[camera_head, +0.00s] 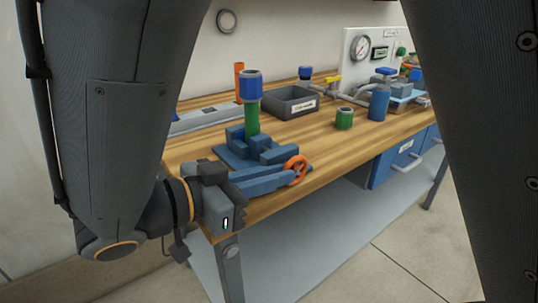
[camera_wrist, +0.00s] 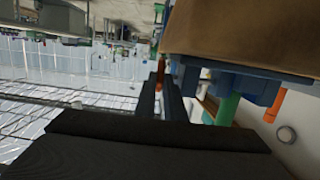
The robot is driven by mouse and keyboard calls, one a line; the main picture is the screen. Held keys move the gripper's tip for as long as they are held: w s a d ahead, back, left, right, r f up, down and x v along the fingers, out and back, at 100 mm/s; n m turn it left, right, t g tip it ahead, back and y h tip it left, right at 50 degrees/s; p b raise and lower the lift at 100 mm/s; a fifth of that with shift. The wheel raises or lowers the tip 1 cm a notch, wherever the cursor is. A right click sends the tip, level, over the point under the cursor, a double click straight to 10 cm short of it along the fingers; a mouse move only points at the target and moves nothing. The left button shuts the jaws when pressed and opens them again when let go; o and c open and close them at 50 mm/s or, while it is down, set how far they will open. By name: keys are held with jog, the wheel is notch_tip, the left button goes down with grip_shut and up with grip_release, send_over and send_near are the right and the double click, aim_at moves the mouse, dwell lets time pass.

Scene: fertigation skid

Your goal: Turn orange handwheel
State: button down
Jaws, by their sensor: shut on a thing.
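The orange handwheel (camera_head: 296,170) is a small ring at the front of a blue vise (camera_head: 237,152) near the bench's front edge. It also shows as a narrow orange strip in the wrist view (camera_wrist: 160,72). My gripper (camera_head: 286,178) comes from the left in the head view, its long fingers reaching the handwheel. In the wrist view the fingers (camera_wrist: 160,84) lie on either side of the orange rim and are shut on it. The fingers hide part of the rim. A green upright cylinder with a blue top (camera_head: 251,100) stands in the vise.
The vise stands on a wooden bench (camera_head: 330,146). Behind it are an orange tube (camera_head: 239,80) and a grey labelled tray (camera_head: 290,103). A green cylinder (camera_head: 344,118) and a blue canister (camera_head: 378,104) stand to the right. Free floor lies before the bench.

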jog(key=shift+f+t+h+b, duration=0.3)
jog(key=shift+f+h+b, duration=0.1)
jog(key=shift+b, duration=0.15)
jog(key=c, duration=1.8)
grip_release()
jog(key=shift+c, duration=0.2)
jog(key=shift+a, duration=0.1)
jog(key=shift+v, duration=3.9)
jog(key=shift+f, duration=0.15)
